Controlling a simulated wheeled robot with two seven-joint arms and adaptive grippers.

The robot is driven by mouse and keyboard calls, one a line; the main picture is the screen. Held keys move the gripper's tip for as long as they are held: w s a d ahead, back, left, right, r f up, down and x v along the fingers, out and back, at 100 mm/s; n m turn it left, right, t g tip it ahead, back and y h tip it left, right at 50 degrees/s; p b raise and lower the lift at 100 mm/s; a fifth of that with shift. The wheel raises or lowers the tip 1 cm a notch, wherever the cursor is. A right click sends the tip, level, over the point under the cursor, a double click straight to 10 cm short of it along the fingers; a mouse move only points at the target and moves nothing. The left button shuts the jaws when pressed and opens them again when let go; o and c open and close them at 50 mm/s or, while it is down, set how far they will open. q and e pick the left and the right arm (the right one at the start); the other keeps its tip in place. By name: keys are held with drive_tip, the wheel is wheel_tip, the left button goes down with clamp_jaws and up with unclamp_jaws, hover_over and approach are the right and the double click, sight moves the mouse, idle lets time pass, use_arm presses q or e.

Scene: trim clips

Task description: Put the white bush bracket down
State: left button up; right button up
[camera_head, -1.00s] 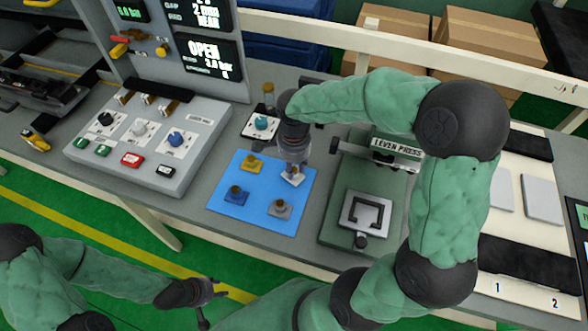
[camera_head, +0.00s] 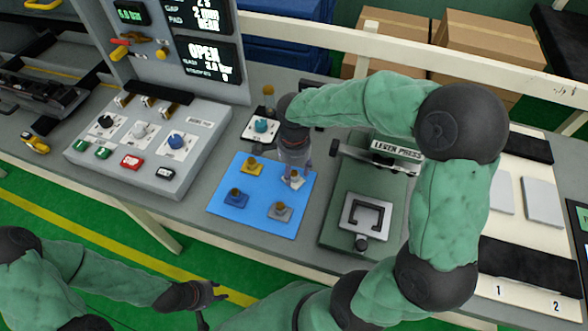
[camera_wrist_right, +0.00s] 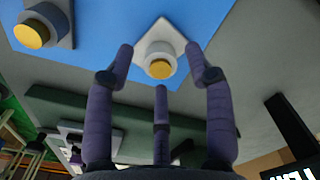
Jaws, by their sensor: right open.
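The white bush bracket (camera_head: 294,180) rests on the blue mat (camera_head: 262,222), at its upper right corner. In the right wrist view the white bracket (camera_wrist_right: 160,50) shows its pale plate and brass-coloured bush. My right gripper (camera_head: 294,172) is just above it, and in the wrist view its fingers (camera_wrist_right: 162,65) are spread, with the bracket beyond and between the tips. My left gripper (camera_head: 215,292) is low at the left, over the floor and away from the bench; its fingers look spread apart.
A yellow bracket (camera_head: 251,165), a blue one (camera_head: 236,197) and a grey one (camera_head: 280,211) stand on the mat. The green press (camera_head: 365,210) is right of the mat. A button console (camera_head: 150,140) is left. The mat's middle is clear.

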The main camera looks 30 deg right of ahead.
sight(294, 173)
wheel_tip(294, 173, up, 12)
drive_tip(key=p, duration=0.3)
drive_tip(key=shift+p, duration=0.3)
drive_tip(key=shift+f, duration=0.1)
